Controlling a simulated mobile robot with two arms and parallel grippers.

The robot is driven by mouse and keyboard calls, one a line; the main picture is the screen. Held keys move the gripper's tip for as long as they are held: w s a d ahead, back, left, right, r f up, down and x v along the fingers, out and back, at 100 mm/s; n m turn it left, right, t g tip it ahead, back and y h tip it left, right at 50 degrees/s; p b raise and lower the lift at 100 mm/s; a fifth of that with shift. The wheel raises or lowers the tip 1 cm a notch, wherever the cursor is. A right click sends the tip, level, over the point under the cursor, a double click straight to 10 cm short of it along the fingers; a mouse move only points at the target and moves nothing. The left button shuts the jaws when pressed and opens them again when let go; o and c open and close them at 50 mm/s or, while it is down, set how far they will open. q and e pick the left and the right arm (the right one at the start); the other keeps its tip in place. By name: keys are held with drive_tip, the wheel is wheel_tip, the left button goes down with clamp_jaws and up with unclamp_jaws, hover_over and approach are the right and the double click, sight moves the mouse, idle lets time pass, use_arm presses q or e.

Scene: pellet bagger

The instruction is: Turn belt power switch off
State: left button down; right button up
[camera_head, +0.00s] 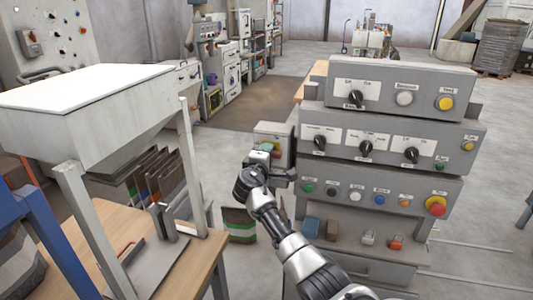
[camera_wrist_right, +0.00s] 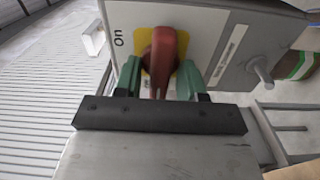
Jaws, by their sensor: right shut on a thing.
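The belt power switch shows in the right wrist view as a red handle (camera_wrist_right: 168,48) on a yellow plate (camera_wrist_right: 190,52), set in a light panel of a grey box. An "On" label stands to the left of the handle; another label below is mostly hidden. My right gripper (camera_wrist_right: 159,80) has its green fingers on both sides of the handle and is shut on it. In the head view the grey box (camera_head: 272,131) stands left of the control console, with my right gripper (camera_head: 268,158) at it, hiding the handle. My left gripper is not in view.
A console (camera_head: 398,128) with several knobs, buttons and a red emergency stop (camera_head: 436,206) stands close on the right. A wooden table (camera_head: 190,262) with a white-topped hopper (camera_head: 85,88) is on the left. A metal toggle (camera_wrist_right: 260,70) sits beside the handle's panel.

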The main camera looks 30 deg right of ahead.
drive_tip(key=shift+n, duration=0.3)
drive_tip(key=o, duration=0.6)
drive_tip(key=shift+c, duration=0.2)
drive_tip(key=shift+a, duration=0.1)
drive_tip(key=b+v, duration=0.2)
drive_tip(key=v, duration=0.8)
drive_tip(key=shift+s+a, duration=0.2)
drive_tip(key=shift+s, duration=0.1)
